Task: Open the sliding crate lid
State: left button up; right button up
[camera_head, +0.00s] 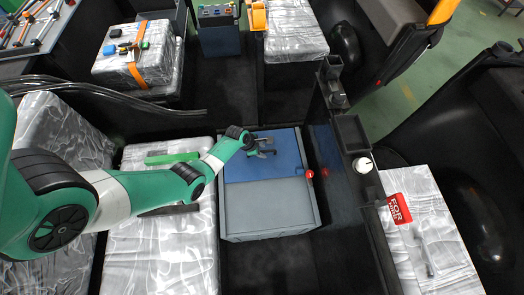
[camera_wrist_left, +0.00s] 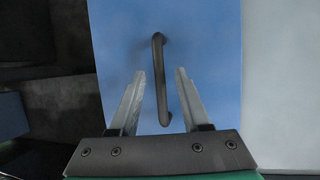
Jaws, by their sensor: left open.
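The crate (camera_head: 268,208) is grey and stands on the dark floor at the middle of the head view. Its blue lid (camera_head: 240,172) covers the far part of the top. My left gripper (camera_head: 268,146) is above the lid, near its far side. In the left wrist view the lid (camera_wrist_left: 215,60) fills the middle, and a dark bar handle (camera_wrist_left: 158,60) runs lengthwise on it. My left gripper (camera_wrist_left: 158,85) is open, with one finger on each side of the handle and a gap on both sides. My right gripper is not in view.
Silver wrapped blocks (camera_head: 165,260) stand left of the crate. A dark rail with a tray (camera_head: 352,134) and white knob (camera_head: 364,165) runs along its right. A small red ball (camera_head: 310,174) is at the crate's right edge. A red sign (camera_head: 399,209) lies further right.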

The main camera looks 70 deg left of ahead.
pick_arm(q)
grip_shut()
dwell(1.4)
